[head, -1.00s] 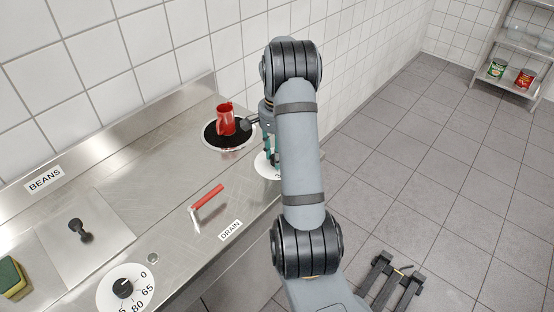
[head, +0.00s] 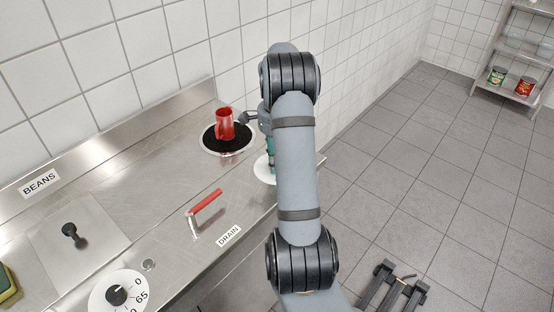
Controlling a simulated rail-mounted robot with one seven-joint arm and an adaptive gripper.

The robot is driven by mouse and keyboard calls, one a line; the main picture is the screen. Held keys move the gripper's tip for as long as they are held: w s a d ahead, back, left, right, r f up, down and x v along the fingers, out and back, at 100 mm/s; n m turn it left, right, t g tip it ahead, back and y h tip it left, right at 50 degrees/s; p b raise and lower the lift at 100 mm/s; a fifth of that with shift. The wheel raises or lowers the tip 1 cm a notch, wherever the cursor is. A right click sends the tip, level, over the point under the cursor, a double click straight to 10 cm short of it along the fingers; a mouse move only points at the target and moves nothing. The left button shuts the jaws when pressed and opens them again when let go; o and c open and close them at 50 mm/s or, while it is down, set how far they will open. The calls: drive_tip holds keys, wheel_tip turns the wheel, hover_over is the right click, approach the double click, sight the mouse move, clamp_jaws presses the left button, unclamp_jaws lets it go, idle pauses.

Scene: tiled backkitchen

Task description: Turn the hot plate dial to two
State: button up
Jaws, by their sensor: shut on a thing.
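The hot plate (head: 208,146) is a black round plate with a pale rim, set in the steel counter at the back. A red jug (head: 225,124) stands on it. The hot plate dial (head: 262,172) shows as a white disc in front of it, partly hidden by my arm. My gripper (head: 271,160), with teal fingers, points down over this disc and is shut on the dial's knob. The knob and the dial's numbers are hidden, so its setting cannot be read.
A red-handled drain lever (head: 208,202) stands in front. Another dial (head: 117,295), a black-knobbed lid (head: 72,236) and a sponge (head: 8,284) are at left. The tiled wall bounds the counter's back. Floor at right is open up to a shelf (head: 520,92) with cans.

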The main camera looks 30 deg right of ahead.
drive_tip(key=shift+s+a+f, duration=0.1)
drive_tip(key=shift+a+f, duration=0.05)
drive_tip(key=shift+a, duration=0.1)
drive_tip(key=o, duration=0.9)
drive_tip(key=shift+o, duration=1.2)
drive_tip(key=shift+d, duration=0.1)
drive_tip(key=shift+r, duration=0.2)
wheel_tip(320, 180, up, 12)
drive_tip(key=shift+f, duration=0.15)
